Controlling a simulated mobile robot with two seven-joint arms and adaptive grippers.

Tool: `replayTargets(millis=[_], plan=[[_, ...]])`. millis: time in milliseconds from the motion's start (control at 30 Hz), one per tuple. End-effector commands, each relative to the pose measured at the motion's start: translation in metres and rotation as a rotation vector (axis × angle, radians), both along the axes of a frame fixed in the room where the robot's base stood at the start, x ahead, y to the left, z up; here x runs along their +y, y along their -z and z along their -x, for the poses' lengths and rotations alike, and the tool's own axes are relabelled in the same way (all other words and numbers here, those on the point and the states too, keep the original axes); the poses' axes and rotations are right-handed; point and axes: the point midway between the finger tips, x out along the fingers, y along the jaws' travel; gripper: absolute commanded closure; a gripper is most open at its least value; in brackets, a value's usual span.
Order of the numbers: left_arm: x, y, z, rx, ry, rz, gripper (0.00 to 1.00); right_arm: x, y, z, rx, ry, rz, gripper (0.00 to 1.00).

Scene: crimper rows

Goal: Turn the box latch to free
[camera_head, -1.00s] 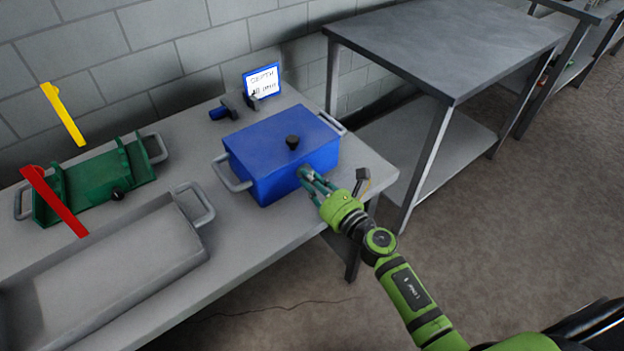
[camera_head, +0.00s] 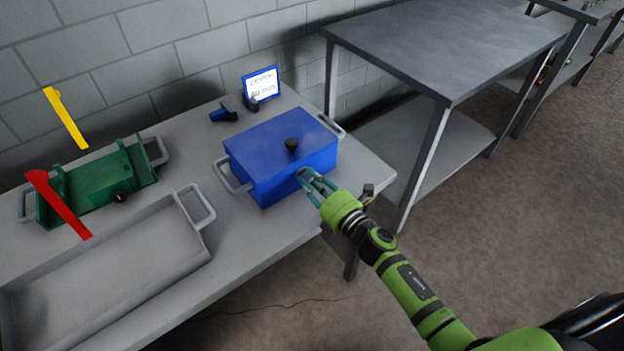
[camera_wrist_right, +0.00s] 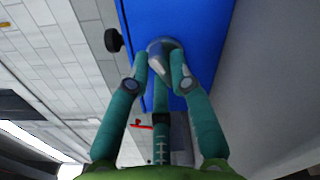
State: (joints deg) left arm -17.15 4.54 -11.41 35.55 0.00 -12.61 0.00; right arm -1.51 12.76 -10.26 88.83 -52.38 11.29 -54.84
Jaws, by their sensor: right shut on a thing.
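The blue box (camera_head: 265,165) stands on the grey table, with a black knob (camera_head: 291,145) on its lid and grey handles at its ends. It also shows in the right wrist view (camera_wrist_right: 205,25). My left gripper is in neither view.
A green fixture (camera_head: 95,185) with a red lever (camera_head: 60,207) and a yellow lever (camera_head: 66,118) is at the left. A grey tray (camera_head: 110,240) lies in front of it. A small screen (camera_head: 262,84) stands behind the box. A higher metal table (camera_head: 445,45) is at the right.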

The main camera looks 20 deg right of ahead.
Motion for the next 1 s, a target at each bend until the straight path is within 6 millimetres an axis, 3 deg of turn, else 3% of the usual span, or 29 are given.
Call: replayTargets(millis=[500,1000], plan=[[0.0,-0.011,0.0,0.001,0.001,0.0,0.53,-0.002,0.0,-0.001,0.138,0.001,-0.38,1.0],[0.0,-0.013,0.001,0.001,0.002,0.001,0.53,-0.003,0.001,-0.001,0.18,0.001,-0.492,1.0]])
